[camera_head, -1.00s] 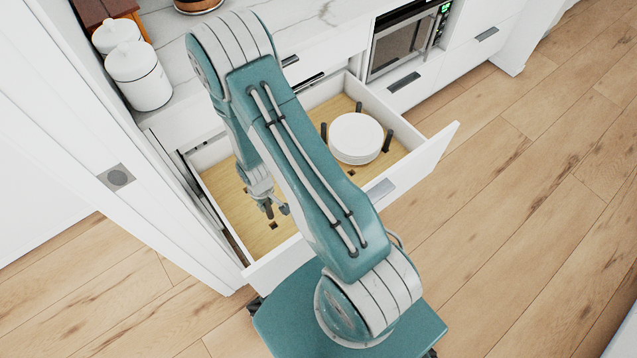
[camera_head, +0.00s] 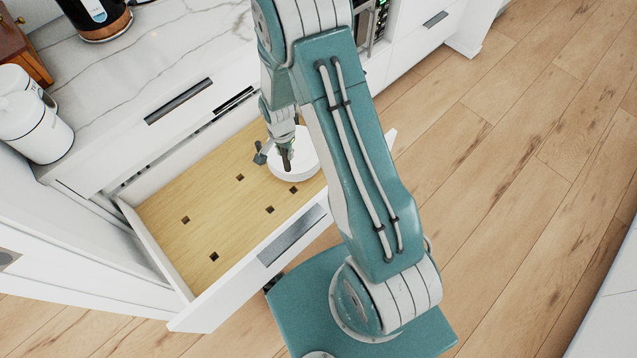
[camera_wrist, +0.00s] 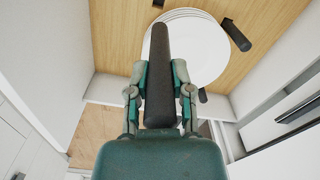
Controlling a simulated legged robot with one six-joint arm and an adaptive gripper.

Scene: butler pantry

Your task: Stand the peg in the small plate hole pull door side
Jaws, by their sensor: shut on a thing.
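My gripper (camera_head: 272,152) is shut on a dark peg (camera_head: 287,158) and holds it up in front of the plate stack (camera_head: 303,160) in the open drawer. The wrist view shows the peg (camera_wrist: 160,45) clamped between both fingers of my gripper (camera_wrist: 161,78). The peg points down in the head view. Its tip looks clear of the wooden drawer board (camera_head: 170,205). Several square holes are bare, including a near-left hole (camera_head: 214,256), a far-left hole (camera_head: 186,219), a middle hole (camera_head: 240,177) and a near hole (camera_head: 294,189). The arm hides part of the plates.
In the wrist view, another dark peg (camera_wrist: 237,35) stands at the plates' edge. The drawer front (camera_head: 250,270) and side walls bound the board. The counter (camera_head: 150,60) overhangs behind, with a white canister (camera_head: 35,128). The board's left part is clear.

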